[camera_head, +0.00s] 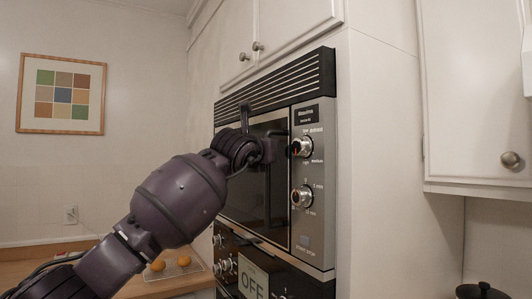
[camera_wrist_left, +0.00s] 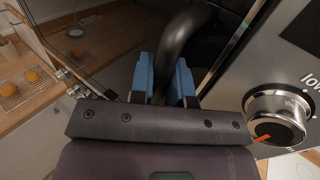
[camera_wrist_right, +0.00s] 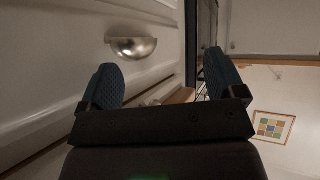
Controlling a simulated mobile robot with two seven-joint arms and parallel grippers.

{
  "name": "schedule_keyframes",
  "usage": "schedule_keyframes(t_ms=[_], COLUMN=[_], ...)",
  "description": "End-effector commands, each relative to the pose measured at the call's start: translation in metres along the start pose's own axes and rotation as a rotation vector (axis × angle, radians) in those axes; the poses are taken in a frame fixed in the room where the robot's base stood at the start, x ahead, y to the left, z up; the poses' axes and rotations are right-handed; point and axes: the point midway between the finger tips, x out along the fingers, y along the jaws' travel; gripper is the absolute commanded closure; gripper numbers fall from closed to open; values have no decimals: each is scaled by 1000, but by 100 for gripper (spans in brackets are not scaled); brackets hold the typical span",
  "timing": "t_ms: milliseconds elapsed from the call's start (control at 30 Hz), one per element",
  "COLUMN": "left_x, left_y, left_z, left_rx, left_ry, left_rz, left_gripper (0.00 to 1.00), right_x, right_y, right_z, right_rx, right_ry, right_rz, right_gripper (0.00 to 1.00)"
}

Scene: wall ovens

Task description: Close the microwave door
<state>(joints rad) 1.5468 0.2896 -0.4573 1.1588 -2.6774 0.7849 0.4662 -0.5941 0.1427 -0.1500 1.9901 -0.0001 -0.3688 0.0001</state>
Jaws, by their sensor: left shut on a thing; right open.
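The microwave (camera_head: 315,228) is built into the wall unit, with a dark glass door (camera_head: 272,205) left of its silver control panel. The door looks flush or nearly flush with the panel; I cannot tell whether a small gap is left. My left gripper (camera_head: 278,148) is in front of the door's right side, beside the upper knob. In the left wrist view its blue fingers (camera_wrist_left: 163,80) are shut on the black curved door handle (camera_wrist_left: 182,35). My right gripper (camera_wrist_right: 163,85) is open and empty, low beside a white drawer front. It is outside the head view.
The upper knob (camera_head: 301,147) and lower knob (camera_head: 302,196) are close to my left gripper. An oven with an OFF sign (camera_head: 253,281) is below. A drawer with a metal cup pull (camera_wrist_right: 132,47) is beside my right gripper. A counter holds a rack (camera_head: 172,273) with orange items.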

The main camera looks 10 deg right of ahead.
Motion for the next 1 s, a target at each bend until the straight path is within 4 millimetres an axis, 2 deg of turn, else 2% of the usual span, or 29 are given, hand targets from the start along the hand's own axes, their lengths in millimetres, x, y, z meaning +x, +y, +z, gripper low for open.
schedule_keyframes(t_ms=[33,267,300,433,700,1000], left_x=[-2,-2,-2,-1,0,1], left_y=[-3,-4,-4,-4,-3,-3], left_z=[8,8,8,5,1,-1], left_rx=[1,2,2,1,1,1], left_ry=[-14,-14,-14,-9,-2,1], left_rz=[-5,-7,-7,-7,-5,-4], left_gripper=[100,100,80,60,59,59], right_x=[0,0,0,-1,-5,-4], right_y=[0,0,0,0,1,0], right_z=[-2,-2,-1,1,8,7], right_rx=[0,0,0,1,2,1], right_ry=[3,2,2,-3,-16,-13], right_rz=[0,0,0,0,2,2], right_gripper=[11,11,11,11,11,11])
